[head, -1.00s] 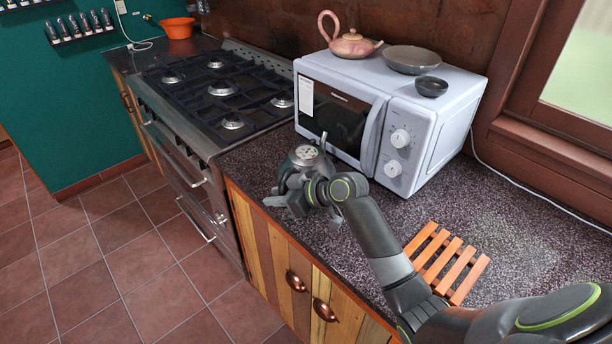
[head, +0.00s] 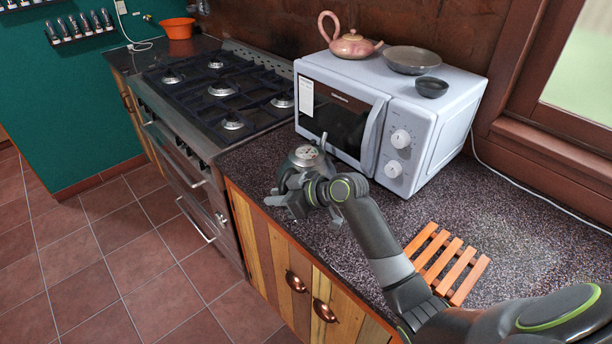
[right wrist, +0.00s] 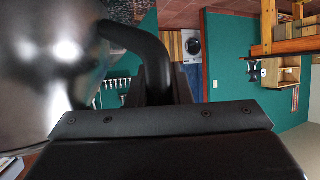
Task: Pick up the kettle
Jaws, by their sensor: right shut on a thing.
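The kettle (head: 307,154) stands on the dark speckled counter in front of the microwave, close to the stove. In the head view my right gripper and wrist hide most of it; its grey top shows. In the right wrist view its shiny metal body (right wrist: 45,70) fills the left side. Its black handle (right wrist: 145,45) curves from the body into my right gripper (right wrist: 160,85). My right gripper, also in the head view (head: 288,200), is shut on that handle. My left gripper is out of view.
The white microwave (head: 385,115) is right behind the kettle, with a pink teapot (head: 350,44) and two bowls on top. The gas stove (head: 225,95) is to the left. An orange slatted trivet (head: 445,262) lies on the counter at right, under my right arm.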

